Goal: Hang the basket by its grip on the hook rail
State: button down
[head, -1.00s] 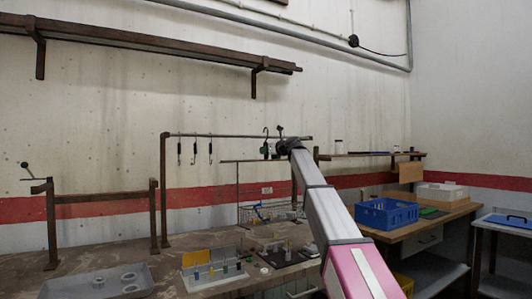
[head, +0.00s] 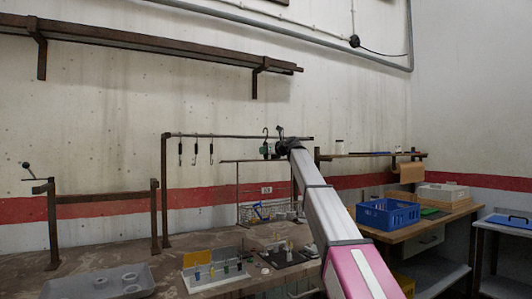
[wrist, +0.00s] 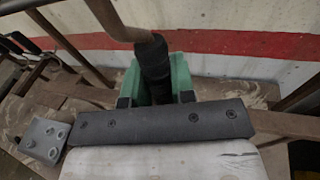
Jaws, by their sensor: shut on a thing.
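The hook rail (head: 235,136) is a dark horizontal bar on a post, with several dark hooks (head: 196,150) hanging from its left part. My gripper (head: 265,150) is near the rail's right part. In the wrist view its green fingers (wrist: 180,78) are shut around the black sleeve (wrist: 154,60) of a curved brown rod, which I take as the basket's grip. A curved hook-like end shows above the fingers in the head view. The wire basket (head: 247,216), with blue and yellow items, is below my gripper. Its link to the grip is not clear, and my arm covers its right side.
The bench below holds a grey tray (head: 85,285) and a rack of small coloured parts (head: 215,272). A blue crate (head: 388,216) and a white box (head: 442,193) stand on the right bench. A brown wall shelf (head: 150,37) runs above. The wall behind the rail is bare.

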jog(key=shift+w+a, duration=0.55)
jog(key=shift+w, duration=0.4)
jog(key=shift+w+a, duration=0.55)
jog(key=shift+w, duration=0.15)
jog(key=shift+f, duration=0.2)
dwell(0.5)
jog(key=shift+f, duration=1.2)
dwell(0.4)
